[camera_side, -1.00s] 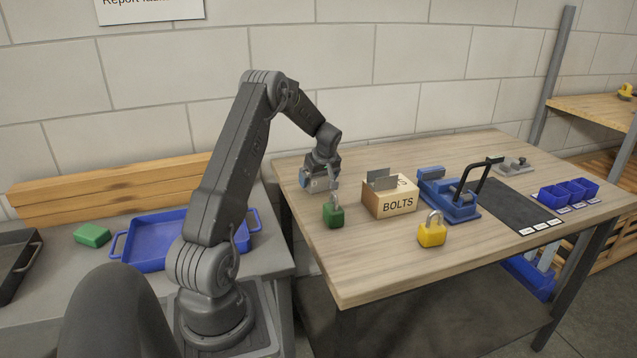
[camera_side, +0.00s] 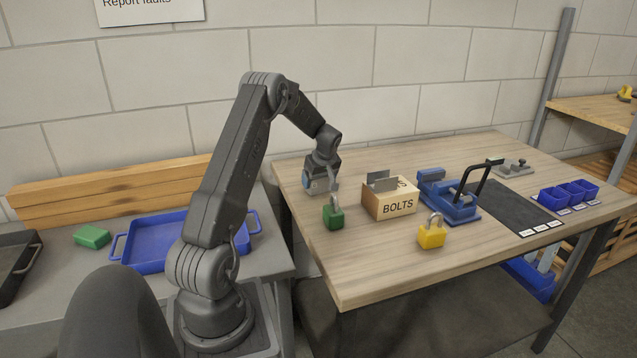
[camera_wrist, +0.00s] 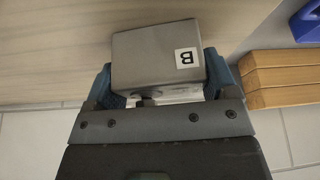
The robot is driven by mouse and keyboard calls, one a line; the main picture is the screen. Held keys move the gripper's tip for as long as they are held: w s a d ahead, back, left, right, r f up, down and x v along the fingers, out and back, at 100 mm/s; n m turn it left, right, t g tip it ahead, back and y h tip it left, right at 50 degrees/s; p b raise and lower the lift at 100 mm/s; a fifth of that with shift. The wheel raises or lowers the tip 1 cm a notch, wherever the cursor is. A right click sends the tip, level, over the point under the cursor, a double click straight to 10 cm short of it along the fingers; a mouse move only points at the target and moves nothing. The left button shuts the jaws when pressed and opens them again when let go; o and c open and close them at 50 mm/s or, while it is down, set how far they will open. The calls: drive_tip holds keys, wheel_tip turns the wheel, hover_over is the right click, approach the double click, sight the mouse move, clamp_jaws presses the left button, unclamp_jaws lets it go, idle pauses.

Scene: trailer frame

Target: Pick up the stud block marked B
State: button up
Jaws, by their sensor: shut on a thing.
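The grey stud block marked B (camera_wrist: 155,52) sits between the two blue fingers of my gripper (camera_wrist: 160,88) in the wrist view. Its white label with a black B faces the camera. My gripper is shut on it. In the side view my gripper (camera_side: 321,187) is low over the left part of the wooden workbench (camera_side: 370,270), behind the green padlock (camera_side: 333,217). The block is small and partly hidden there. I cannot tell whether it touches the bench top.
The BOLTS box (camera_side: 398,207), a yellow padlock (camera_side: 432,236) and a blue vise (camera_side: 452,205) stand to the right. A dark mat (camera_side: 515,208) and blue bins (camera_side: 568,192) lie farther right. A blue tray (camera_side: 150,240) is on the left table. The bench front is clear.

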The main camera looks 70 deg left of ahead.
wheel_tip(320, 180, up, 10)
drive_tip(key=shift+f, duration=0.2)
drive_tip(key=shift+r, duration=0.25)
